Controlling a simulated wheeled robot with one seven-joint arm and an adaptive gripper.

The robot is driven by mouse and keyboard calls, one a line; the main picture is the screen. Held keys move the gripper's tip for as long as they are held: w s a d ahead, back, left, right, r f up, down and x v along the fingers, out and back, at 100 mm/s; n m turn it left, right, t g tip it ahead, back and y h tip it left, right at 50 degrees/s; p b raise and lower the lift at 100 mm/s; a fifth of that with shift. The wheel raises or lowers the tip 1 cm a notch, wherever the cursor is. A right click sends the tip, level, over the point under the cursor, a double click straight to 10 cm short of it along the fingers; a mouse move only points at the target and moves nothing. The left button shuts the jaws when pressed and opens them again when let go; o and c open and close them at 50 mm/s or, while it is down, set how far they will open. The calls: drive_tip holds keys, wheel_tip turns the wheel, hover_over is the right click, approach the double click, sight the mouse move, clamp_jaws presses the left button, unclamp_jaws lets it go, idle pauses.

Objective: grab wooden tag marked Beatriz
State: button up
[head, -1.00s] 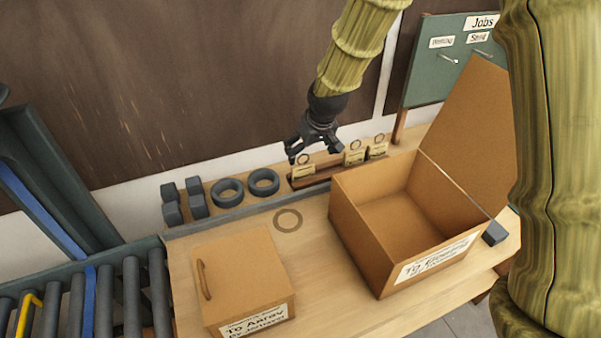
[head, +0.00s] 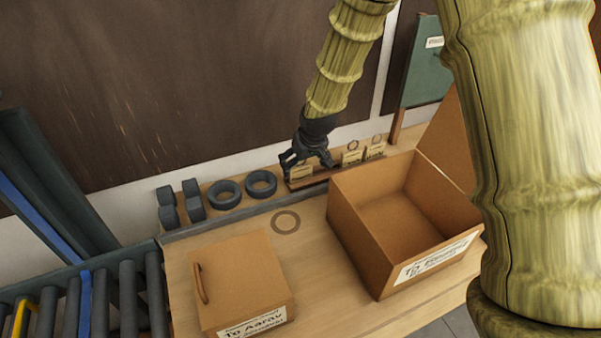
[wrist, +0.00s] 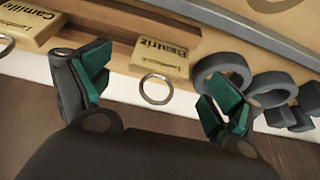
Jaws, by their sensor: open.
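The wooden tag marked Beatriz (wrist: 160,58) stands in a slot of the wooden rack, with a metal ring (wrist: 156,89) at its top. In the wrist view it lies between and beyond my open fingers. My gripper (wrist: 152,88) is open and empty, with green pads apart on either side of the ring, touching neither clearly. In the head view my gripper (head: 306,160) is just above the leftmost tag (head: 301,172) on the rack, partly covering it. The tag marked Camille (wrist: 32,22) stands beside it in the wrist view.
The rack (head: 318,178) holds other ringed tags to the right. Black rings (head: 224,194) and small dark blocks stand left of it. An open carton (head: 385,255) stands close in front at right; a closed box (head: 240,280) is at front left. A green board (head: 424,75) is behind.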

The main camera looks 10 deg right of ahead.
sight(302, 167)
drive_tip(key=shift+p+x, duration=1.1)
drive_tip(key=shift+x, duration=1.45)
drive_tip(key=c, duration=1.1)
